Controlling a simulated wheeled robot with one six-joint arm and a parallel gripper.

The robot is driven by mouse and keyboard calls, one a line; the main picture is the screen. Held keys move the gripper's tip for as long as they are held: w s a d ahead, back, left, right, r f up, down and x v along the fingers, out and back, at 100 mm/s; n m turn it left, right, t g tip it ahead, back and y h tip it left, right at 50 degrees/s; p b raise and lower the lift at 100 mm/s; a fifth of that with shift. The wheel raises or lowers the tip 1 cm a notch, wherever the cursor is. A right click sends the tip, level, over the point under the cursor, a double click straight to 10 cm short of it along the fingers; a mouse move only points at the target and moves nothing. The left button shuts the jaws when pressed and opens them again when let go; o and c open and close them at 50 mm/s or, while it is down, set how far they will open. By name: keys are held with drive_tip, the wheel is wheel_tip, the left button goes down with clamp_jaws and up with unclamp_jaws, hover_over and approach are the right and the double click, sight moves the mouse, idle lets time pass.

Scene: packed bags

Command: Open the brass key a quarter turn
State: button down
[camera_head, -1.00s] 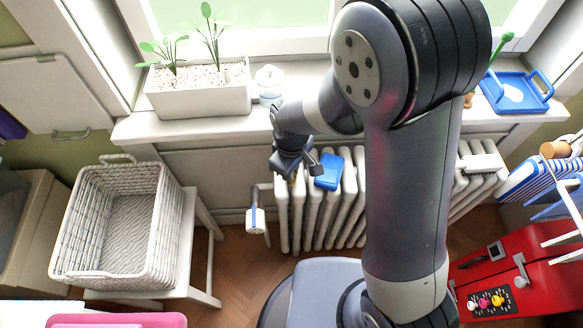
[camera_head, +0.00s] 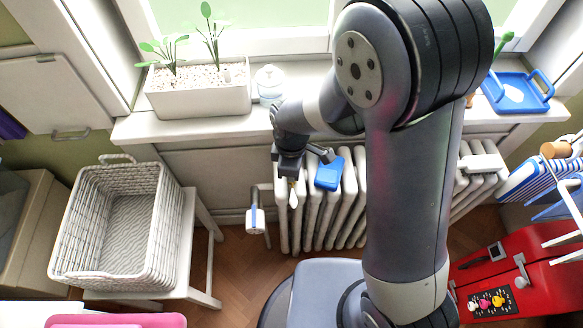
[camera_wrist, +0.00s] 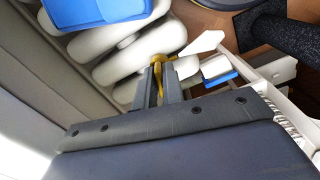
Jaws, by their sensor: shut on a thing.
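The brass key (camera_wrist: 171,57) shows gold in the wrist view, at the end of the white radiator (camera_wrist: 130,50). My gripper (camera_wrist: 157,78) is shut on it, and the fingers hide part of the key. A white flat tab (camera_wrist: 205,42) sticks out beside the key. In the head view my gripper (camera_head: 290,172) is at the radiator's upper left end, with a small bit of brass (camera_head: 292,182) under it and the white tab (camera_head: 293,199) hanging below.
A blue object (camera_head: 329,173) lies on the radiator (camera_head: 325,215) just right of my gripper. A white valve head with a blue band (camera_head: 255,218) is at lower left. The windowsill (camera_head: 190,127) is above, with a planter (camera_head: 200,95) and glass jar (camera_head: 270,83). A basket (camera_head: 118,220) stands left.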

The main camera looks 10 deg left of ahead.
drive_tip(key=n, duration=0.4)
drive_tip(key=c, duration=1.2)
unclamp_jaws()
drive_tip(key=shift+c, duration=0.2)
wheel_tip(320, 180, up, 6)
drive_tip(key=p, duration=0.4)
drive_tip(key=shift+r+p, duration=0.15)
drive_tip(key=shift+p, duration=0.25)
drive_tip(key=w+d, duration=0.3)
drive_tip(key=d, duration=0.2)
drive_tip(key=shift+w+d, duration=0.2)
